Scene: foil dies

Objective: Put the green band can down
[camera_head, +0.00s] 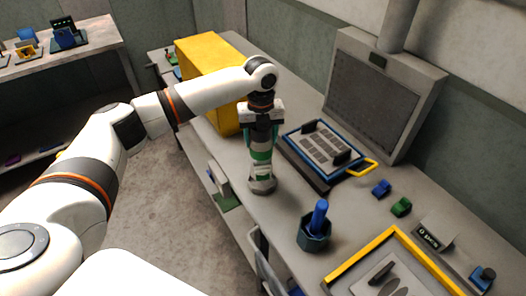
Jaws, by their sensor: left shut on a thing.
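The green band can (262,171) is a pale grey cylinder with green on it, upright near the front edge of the grey bench (290,188). My left gripper (261,144) points straight down over it and is shut on its upper part, hiding its top. The can's base is at or just above the bench top; I cannot tell whether it touches. My right gripper is not in view.
A yellow box (212,58) stands behind the can. A blue-framed tray (323,149) lies close to its right. A dark cup with a blue handle (315,228), small blue (381,188) and green (401,207) blocks and a yellow-edged tray (347,266) are nearer.

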